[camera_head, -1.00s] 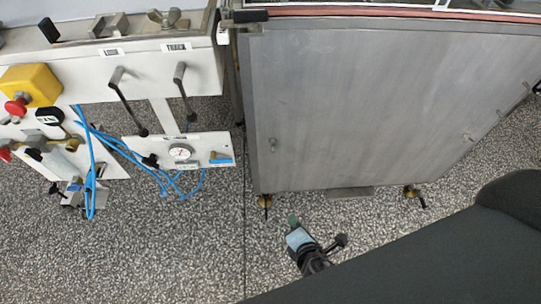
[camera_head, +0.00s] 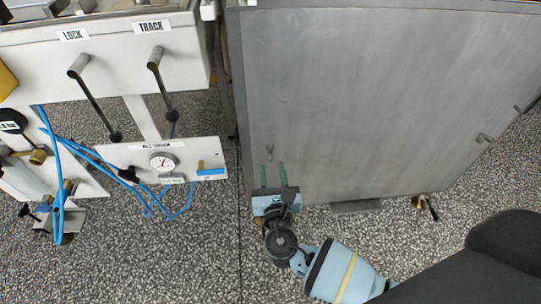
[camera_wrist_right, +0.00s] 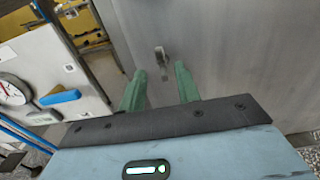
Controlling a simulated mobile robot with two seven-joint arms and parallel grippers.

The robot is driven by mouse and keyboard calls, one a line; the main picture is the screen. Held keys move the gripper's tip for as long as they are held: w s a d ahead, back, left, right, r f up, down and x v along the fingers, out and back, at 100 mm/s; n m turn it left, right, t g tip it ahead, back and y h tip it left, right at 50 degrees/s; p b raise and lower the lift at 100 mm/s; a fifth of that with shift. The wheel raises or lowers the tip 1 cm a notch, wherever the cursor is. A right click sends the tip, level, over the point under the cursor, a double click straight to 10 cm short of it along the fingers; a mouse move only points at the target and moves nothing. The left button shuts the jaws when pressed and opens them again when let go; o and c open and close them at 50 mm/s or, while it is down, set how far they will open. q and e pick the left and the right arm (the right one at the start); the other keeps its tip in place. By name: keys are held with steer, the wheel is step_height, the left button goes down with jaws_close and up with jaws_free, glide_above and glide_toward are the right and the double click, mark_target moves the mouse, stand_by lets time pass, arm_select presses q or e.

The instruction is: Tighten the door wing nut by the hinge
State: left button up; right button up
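The grey metal door panel (camera_head: 370,100) fills the right of the head view. A small metal wing nut or fitting (camera_head: 269,153) sits low near its left edge. It also shows in the right wrist view (camera_wrist_right: 161,56), upright on the panel. My right gripper (camera_head: 273,168) is just below it, its two green fingers apart, pointing up at it. In the right wrist view the open fingers (camera_wrist_right: 161,72) stand on either side of the nut's line, and nothing is between them. I cannot tell how far the tips are from the nut. My left gripper is not in view.
A second small fitting (camera_head: 484,138) is on the panel's right side. Left of the door are a white panel with LOCK and TRACK levers (camera_head: 163,85), a gauge (camera_head: 162,161) and blue hoses (camera_head: 100,160). A brass-coloured foot (camera_head: 419,201) stands under the door. Speckled floor is clear below.

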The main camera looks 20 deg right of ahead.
mark_target(271, 153)
steer(key=b+x, duration=0.1)
steer(key=x, duration=0.4)
steer(key=shift+w+d+f, duration=0.1)
steer(key=shift+w, duration=0.25)
jaws_close()
